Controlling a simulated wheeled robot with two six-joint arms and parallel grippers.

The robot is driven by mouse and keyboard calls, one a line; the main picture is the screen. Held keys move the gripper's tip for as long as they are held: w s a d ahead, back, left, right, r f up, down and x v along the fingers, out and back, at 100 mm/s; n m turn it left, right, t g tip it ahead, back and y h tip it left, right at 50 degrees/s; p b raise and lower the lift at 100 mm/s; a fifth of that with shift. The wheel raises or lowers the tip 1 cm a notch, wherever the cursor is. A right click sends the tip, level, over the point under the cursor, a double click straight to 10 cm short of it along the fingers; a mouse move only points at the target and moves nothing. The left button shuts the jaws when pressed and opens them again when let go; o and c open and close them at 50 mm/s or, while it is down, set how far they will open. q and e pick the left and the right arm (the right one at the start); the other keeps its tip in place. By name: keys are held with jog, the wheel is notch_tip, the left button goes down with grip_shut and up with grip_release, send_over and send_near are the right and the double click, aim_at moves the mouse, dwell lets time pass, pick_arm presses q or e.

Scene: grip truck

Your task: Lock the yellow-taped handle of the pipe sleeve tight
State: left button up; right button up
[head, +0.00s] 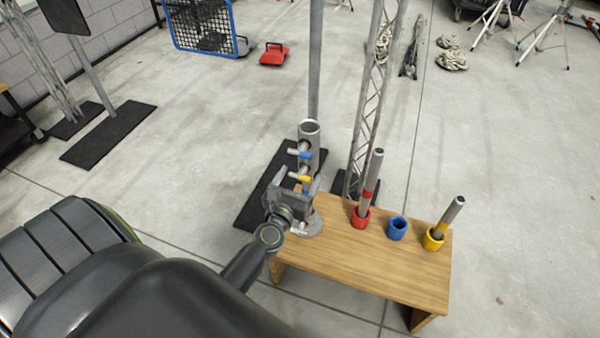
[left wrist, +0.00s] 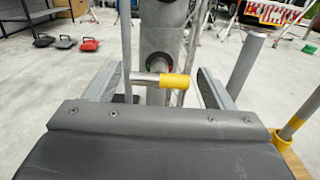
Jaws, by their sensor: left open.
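The pipe sleeve (head: 309,133) is a grey upright tube at the left end of the wooden table; it also shows in the left wrist view (left wrist: 162,45). Its yellow-taped handle (head: 304,179) sticks out sideways below a blue-taped handle (head: 305,155). In the left wrist view the yellow-taped handle (left wrist: 174,80) lies level, tape at its right end, between my open fingers. My left gripper (head: 292,185) is open, one finger on each side of the sleeve. I cannot tell whether it touches the handle. My right gripper is in neither view.
The wooden table (head: 345,265) carries a red cup (head: 361,218) and a yellow cup (head: 433,240), each with a pipe, and an empty blue cup (head: 397,228). A lattice truss (head: 372,100) stands behind. Open floor lies to the right.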

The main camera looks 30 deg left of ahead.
pick_arm(q)
jog(key=shift+x, duration=0.8)
jog(key=shift+s, duration=0.1)
jog(key=shift+c, duration=0.5)
jog(key=c, duration=0.9)
